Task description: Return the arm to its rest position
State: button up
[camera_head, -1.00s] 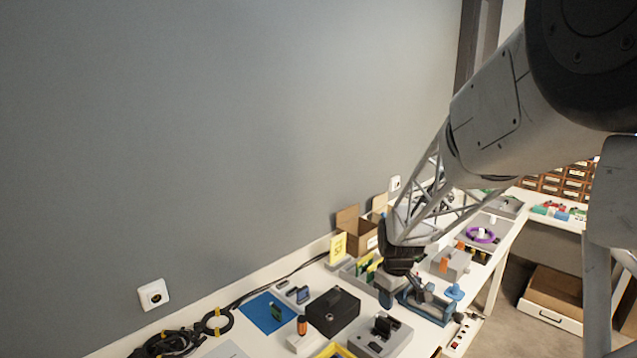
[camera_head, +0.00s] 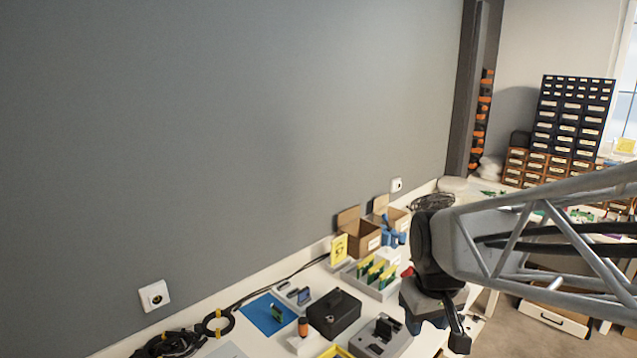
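My gripper (camera_head: 436,318) hangs at the end of my arm, which reaches in from the right edge in the head view. It is over the right part of the white workbench (camera_head: 243,333), with the dark wrist above it. One dark finger points down on its right side. The view is too small and partly blocked to show the gap between the fingers or anything held. My lattice arm link covers much of the right end of the bench.
Near the gripper are a grey device (camera_head: 382,337), a black box (camera_head: 335,312) and a tray of green-and-yellow cards (camera_head: 373,277). Open cartons (camera_head: 355,238) stand by the wall. Drawer cabinets (camera_head: 570,120) stand at the back right. The space above the bench's left part is clear.

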jog(key=s+r+m, duration=0.1)
jog(key=s+m, duration=0.1)
jog(key=s, duration=1)
jog(key=shift+s+r+m+t, duration=0.25)
jog(key=shift+r+m+t, duration=0.1)
jog(key=shift+m+t, duration=0.05)
dwell(1.3)
